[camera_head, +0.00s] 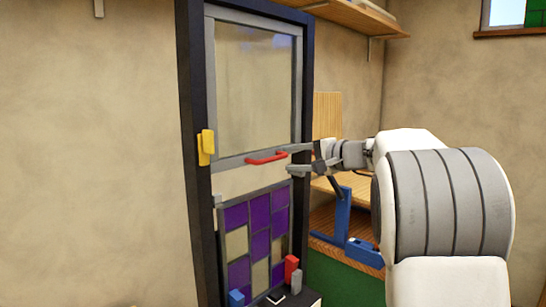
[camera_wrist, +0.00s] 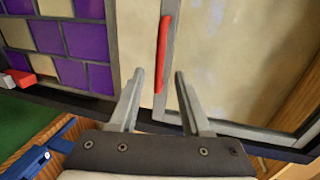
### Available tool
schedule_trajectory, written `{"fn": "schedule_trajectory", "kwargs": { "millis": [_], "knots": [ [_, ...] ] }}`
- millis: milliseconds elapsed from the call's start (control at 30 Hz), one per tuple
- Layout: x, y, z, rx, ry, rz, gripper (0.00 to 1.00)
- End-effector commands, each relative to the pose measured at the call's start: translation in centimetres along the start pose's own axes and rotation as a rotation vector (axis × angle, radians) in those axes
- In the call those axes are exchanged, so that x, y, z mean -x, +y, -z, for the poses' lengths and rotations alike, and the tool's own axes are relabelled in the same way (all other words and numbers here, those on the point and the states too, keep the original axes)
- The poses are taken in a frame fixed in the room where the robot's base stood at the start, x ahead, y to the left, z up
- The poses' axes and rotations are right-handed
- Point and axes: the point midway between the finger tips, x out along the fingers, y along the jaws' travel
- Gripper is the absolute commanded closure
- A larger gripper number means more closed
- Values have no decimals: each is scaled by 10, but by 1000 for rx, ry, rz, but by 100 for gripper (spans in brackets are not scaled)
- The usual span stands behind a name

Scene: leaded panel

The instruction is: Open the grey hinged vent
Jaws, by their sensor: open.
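The grey hinged vent (camera_head: 230,162) is the upper grey-framed clear pane in the dark upright frame, and it looks shut. Its red handle (camera_head: 267,157) is on the bottom rail. A yellow latch piece (camera_head: 206,147) sits on the left post, level with that rail. My gripper (camera_head: 288,158) is open and empty at the right end of the handle. In the wrist view, the red handle (camera_wrist: 162,55) shows between and beyond the fingertips (camera_wrist: 159,76). I cannot tell whether the fingers touch it.
A purple and cream leaded panel (camera_head: 255,240) stands below the vent. Red, blue and grey blocks (camera_head: 291,268) are at its foot. A wooden bench (camera_head: 330,222) with a blue vise-like tool (camera_head: 343,225) is to the right. A wooden shelf (camera_head: 350,17) hangs above.

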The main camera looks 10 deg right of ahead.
Motion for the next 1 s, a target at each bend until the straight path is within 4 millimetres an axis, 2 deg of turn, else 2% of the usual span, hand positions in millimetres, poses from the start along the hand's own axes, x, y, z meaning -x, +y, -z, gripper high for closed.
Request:
{"fn": "schedule_trajectory", "kwargs": {
  "millis": [100, 300, 500, 767, 867, 1000],
  "knots": [
    [-27, -1, -1, 0, -3, -3, 53],
    [-58, -1, 0, 1, -2, -2, 53],
    [-71, 0, 0, 1, 0, -1, 53],
    [-72, 0, 0, 1, 0, -1, 53],
    [-72, 0, 0, 1, 0, -1, 67],
    [-72, 0, 0, 1, 0, -1, 92]
  ]
}}
